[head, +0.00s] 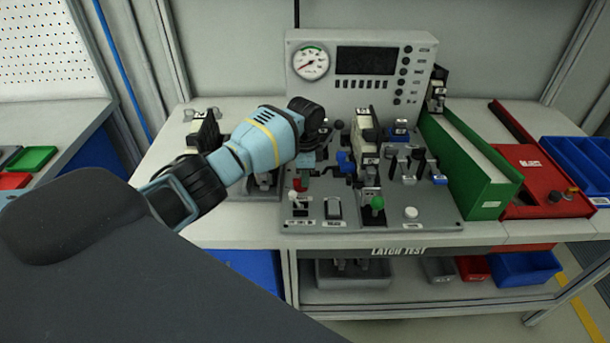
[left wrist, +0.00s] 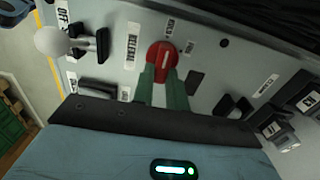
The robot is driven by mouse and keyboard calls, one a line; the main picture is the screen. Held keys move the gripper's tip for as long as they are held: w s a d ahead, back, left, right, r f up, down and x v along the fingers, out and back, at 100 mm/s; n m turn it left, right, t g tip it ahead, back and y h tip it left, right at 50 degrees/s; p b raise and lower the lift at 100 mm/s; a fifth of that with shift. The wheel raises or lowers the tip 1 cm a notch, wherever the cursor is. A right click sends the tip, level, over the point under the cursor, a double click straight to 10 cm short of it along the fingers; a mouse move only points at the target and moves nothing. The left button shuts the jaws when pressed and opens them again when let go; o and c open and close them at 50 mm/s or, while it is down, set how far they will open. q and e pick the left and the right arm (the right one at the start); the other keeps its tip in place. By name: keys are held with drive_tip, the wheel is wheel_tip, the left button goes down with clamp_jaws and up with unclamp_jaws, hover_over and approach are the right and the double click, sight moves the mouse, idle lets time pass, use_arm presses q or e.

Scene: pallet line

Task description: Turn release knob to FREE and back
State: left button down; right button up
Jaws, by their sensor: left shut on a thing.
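The red release knob (left wrist: 162,56) sits on the grey panel (left wrist: 208,60) beside a label reading RELEASE. A pale line on its face points roughly toward the top of the left wrist view. Two small labels stand near it, too blurred to read surely. My left gripper (left wrist: 160,84) has its green fingers closed on the knob, one on each side. In the head view, the left gripper (head: 303,172) reaches down to the panel's left part, with a bit of the red knob (head: 300,186) showing below it. My right gripper is not in view.
The latch test console has a gauge (head: 312,63) and a dark display (head: 366,60). A green bin (head: 478,180) and a red case (head: 545,180) stand farther right.

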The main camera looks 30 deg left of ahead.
use_arm(q)
drive_tip(key=c, duration=1.4)
unclamp_jaws()
drive_tip(key=shift+r, duration=0.1)
drive_tip(key=shift+r, duration=3.8)
